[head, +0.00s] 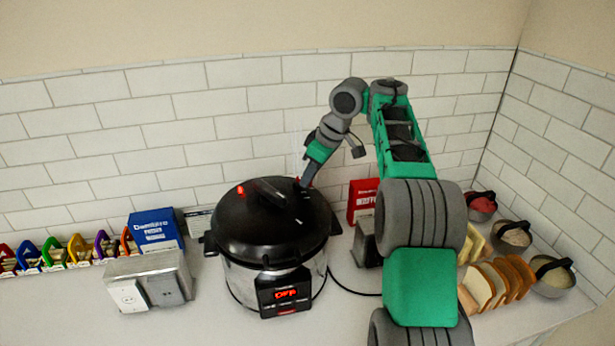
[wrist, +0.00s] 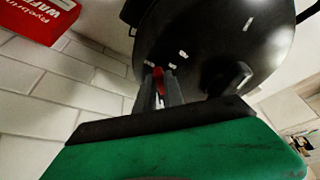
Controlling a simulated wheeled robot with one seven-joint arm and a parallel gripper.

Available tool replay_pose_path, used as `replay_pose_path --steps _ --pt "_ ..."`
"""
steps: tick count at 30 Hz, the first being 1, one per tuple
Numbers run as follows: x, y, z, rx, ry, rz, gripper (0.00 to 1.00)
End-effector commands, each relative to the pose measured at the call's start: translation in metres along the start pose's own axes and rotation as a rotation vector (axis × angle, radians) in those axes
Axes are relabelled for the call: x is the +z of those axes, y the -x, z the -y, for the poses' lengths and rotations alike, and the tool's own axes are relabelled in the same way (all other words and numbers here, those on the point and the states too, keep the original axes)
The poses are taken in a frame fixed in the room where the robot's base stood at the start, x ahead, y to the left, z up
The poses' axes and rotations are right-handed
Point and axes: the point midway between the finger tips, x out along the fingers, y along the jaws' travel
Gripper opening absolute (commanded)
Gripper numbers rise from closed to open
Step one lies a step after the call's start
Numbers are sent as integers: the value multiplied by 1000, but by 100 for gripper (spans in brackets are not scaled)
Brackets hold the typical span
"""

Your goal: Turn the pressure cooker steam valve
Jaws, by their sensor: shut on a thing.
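The pressure cooker (head: 270,230) stands on the counter with its black domed lid on and a lit red display on its front. Its lid also shows in the wrist view (wrist: 205,45). The steam valve (wrist: 158,74) is a small red part near the lid's edge. My gripper (head: 303,184) reaches down to the back right of the lid. In the wrist view my gripper (wrist: 160,88) has its two grey fingers around the red valve, shut on it. The fingers hide part of the valve, so its turn angle is hard to tell.
A blue box (head: 155,231) and a grey metal box (head: 148,280) stand left of the cooker. A red box (head: 362,198) is behind my arm. Bread slices (head: 497,284) and several bowls are at the right. The tiled wall (head: 230,102) is close behind.

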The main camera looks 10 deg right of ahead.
Motion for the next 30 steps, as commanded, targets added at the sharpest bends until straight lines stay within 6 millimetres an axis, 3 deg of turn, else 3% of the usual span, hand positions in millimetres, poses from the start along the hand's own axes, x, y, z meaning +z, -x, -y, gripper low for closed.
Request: replay_pose_path --steps 19,20,21,27,30 --pt "-2 1 -1 -8 26 -4 0" --pt "-2 1 -1 -8 26 -4 13" --pt "-2 1 -1 -8 26 -3 17" --pt "-1 1 -1 -9 25 -2 33" --pt "-1 0 -1 -9 24 -1 35"
